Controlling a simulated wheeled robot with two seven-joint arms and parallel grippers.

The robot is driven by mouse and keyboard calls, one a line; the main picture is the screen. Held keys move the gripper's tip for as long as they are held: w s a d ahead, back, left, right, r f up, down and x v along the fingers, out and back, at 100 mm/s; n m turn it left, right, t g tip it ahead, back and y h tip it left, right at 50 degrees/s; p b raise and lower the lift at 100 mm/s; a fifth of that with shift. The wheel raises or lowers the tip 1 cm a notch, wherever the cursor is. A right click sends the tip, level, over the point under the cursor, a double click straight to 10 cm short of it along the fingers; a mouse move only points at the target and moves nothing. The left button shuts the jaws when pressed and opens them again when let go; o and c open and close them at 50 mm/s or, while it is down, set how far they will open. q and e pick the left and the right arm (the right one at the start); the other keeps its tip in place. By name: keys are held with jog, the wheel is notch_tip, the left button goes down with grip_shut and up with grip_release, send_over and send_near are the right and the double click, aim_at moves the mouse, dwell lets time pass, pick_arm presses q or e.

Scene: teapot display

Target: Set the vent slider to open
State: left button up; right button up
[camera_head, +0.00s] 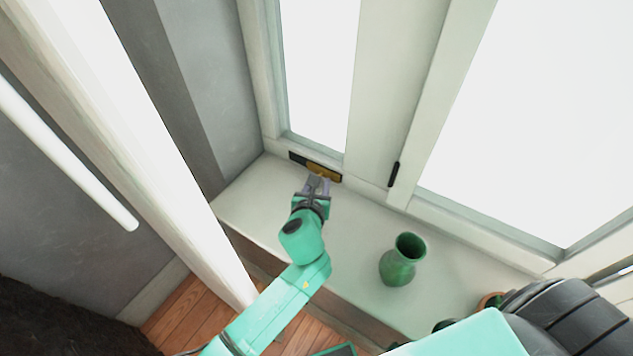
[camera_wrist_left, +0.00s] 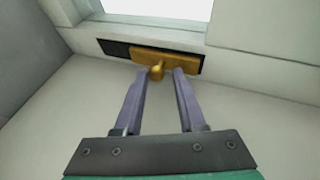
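The vent slider (camera_head: 323,171) is a brass plate on a dark strip low on the window frame. In the left wrist view the brass slider (camera_wrist_left: 180,60) covers the right part of the dark slot (camera_wrist_left: 115,49), which shows bare at its left end. A round brass knob (camera_wrist_left: 156,72) sticks out from the slider. My left gripper (camera_head: 318,183) is at the slider; in the left wrist view its fingers (camera_wrist_left: 161,76) are apart, one on each side of the knob, with gaps visible. My right gripper is not in view.
A green vase (camera_head: 402,260) stands on the white sill (camera_head: 350,220), right of my left arm. A terracotta pot (camera_head: 490,300) is partly hidden at the lower right. A grey wall (camera_head: 200,85) bounds the sill on the left. A black window handle (camera_head: 393,174) is right of the slider.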

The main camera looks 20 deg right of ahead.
pick_arm(q)
jog(key=shift+r, duration=0.1)
jog(key=shift+s+a+r, duration=0.1)
jog(key=shift+s+a, duration=0.05)
jog(key=p+v, duration=0.1)
jog(key=v, duration=1.3)
jog(key=shift+s+p, duration=0.1)
jog(key=shift+p, duration=0.25)
jog(key=shift+f, duration=0.2)
